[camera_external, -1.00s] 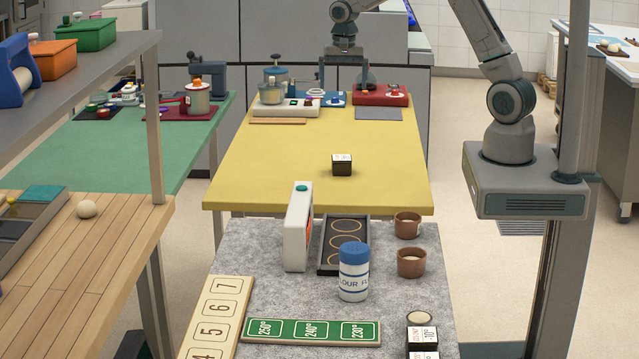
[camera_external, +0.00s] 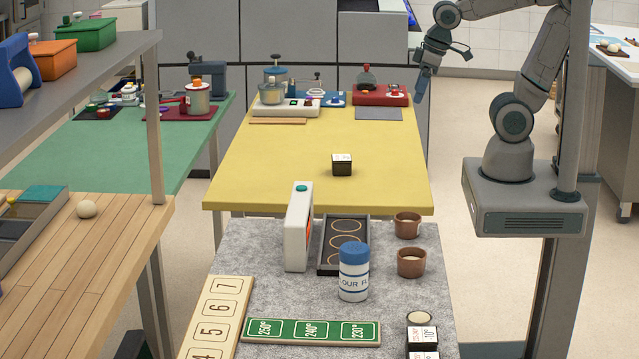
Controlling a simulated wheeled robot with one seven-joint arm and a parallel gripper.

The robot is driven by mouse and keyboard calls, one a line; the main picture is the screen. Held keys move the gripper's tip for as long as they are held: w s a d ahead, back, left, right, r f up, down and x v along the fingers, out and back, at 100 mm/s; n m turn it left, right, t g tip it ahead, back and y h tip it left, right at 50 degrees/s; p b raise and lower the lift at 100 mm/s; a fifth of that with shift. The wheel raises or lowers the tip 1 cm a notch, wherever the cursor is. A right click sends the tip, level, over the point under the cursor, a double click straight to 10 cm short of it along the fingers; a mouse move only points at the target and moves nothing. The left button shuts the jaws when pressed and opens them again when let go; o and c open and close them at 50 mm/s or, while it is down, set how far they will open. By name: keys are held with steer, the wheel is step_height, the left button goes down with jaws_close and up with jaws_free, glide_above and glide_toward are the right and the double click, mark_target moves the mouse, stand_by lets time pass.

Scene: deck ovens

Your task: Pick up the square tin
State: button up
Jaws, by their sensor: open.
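A small square black tin with a pale printed top (camera_external: 342,164) stands alone on the yellow table (camera_external: 270,165), right of its middle. Similar dark square tins with white labels, one (camera_external: 422,338) behind another (camera_external: 423,355), show at the lower right on the grey speckled table; the front one is cut off by the frame. My gripper (camera_external: 421,94) is raised near the far right edge of the yellow table, behind and to the right of the lone tin and well apart from it. It points down, open, with nothing seen in it.
The yellow table is clear around the lone tin. The grey table (camera_external: 255,255) holds a flour shaker (camera_external: 354,275), brown cups (camera_external: 411,262) and a white upright box (camera_external: 298,230).

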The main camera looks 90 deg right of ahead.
steer(key=shift+s+a+f+n, duration=0.2)
steer(key=shift+s+f+n, duration=0.1)
steer(key=shift+s, duration=0.2)
steer(key=shift+s+a+f+n, duration=0.2)
steer(key=shift+s+n, duration=0.1)
steer(key=shift+s, duration=0.15)
steer(key=c, duration=0.4)
steer(key=shift+c, duration=0.2)
steer(key=shift+w, duration=0.15)
steer(key=m+g+h+b, duration=0.2)
steer(key=m+g+b, duration=0.1)
steer(key=m, duration=1.4)
glide_above(341, 158)
steer(key=f, duration=2.4)
steer(key=shift+w, duration=0.25)
steer(key=shift+s+d+f+p, duration=0.15)
steer(key=shift+f+p, duration=0.15)
steer(key=shift+f, duration=1.05)
steer(key=shift+s+d+f+p, duration=0.15)
steer(key=shift+f+p, duration=0.1)
steer(key=shift+f, duration=1.05)
